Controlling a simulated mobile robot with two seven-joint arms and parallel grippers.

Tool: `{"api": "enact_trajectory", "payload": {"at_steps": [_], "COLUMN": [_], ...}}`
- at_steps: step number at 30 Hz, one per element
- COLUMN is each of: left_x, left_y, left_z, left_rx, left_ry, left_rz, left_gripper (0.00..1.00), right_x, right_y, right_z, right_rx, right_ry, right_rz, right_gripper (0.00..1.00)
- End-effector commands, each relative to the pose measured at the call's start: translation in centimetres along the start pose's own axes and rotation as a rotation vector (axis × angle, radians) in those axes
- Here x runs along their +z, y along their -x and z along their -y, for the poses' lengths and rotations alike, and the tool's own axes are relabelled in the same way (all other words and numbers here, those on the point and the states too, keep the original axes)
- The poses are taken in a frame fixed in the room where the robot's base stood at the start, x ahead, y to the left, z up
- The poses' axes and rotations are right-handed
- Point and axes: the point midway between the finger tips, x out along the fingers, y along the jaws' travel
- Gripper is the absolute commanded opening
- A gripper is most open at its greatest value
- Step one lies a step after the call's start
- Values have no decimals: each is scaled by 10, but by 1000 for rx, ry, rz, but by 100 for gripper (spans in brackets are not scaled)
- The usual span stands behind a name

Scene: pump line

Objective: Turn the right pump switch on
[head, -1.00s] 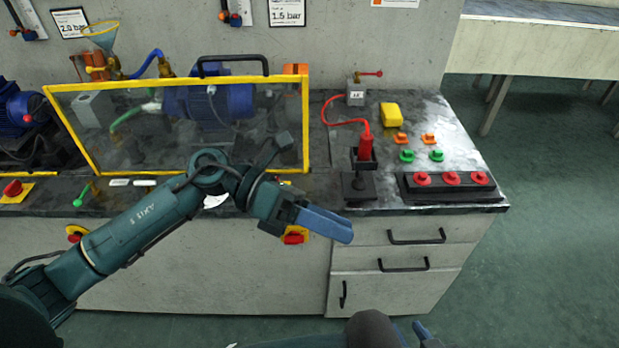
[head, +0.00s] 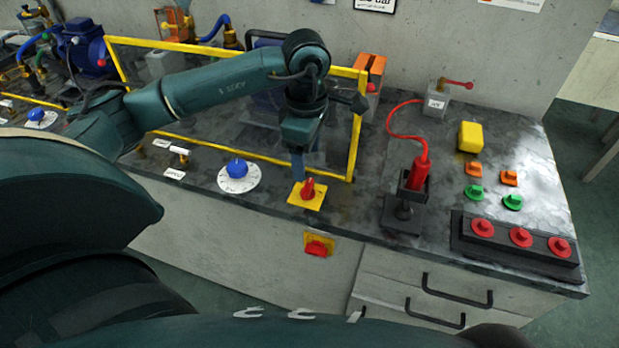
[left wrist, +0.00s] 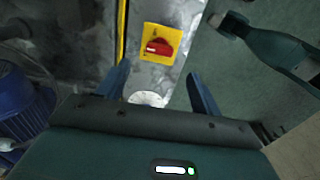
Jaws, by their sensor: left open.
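The right pump switch (head: 308,190) is a red knob on a yellow plate, on the bench top in front of the yellow-framed guard. My left gripper (head: 298,174) points down just behind the knob in the head view, its blue fingers seen edge-on. In the left wrist view the fingers (left wrist: 160,82) are spread and empty. The switch (left wrist: 158,46) appears ahead, between the lines of the fingers, with its knob lying across the plate. I cannot tell whether a finger touches it.
A blue knob on a white dial (head: 238,176) sits left of the switch. A second red-on-yellow switch (head: 318,245) is on the bench front below. The yellow guard frame (head: 355,135) stands close behind my gripper. A red-handled tool in a black stand (head: 405,205) is to the right.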

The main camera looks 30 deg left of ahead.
Motion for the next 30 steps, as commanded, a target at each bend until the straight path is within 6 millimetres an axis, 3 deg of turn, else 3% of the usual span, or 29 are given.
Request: {"api": "enact_trajectory", "payload": {"at_steps": [6,12,24,30], "left_x": [0,1,1,1], "left_y": [-46,-70,-77,-77], "left_z": [1,1,0,0], "left_rx": [-4,-3,-1,-1], "left_ry": [1,-1,-1,0], "left_rz": [1,2,2,2], "left_gripper": [65,65,65,49], "right_x": [0,0,-1,-1], "right_y": [0,-1,-1,-1], "right_z": [-1,-3,-4,-4], "right_rx": [3,7,10,9], "right_ry": [4,7,8,8], "right_rz": [3,4,3,2], "right_gripper": [33,33,33,33]}}
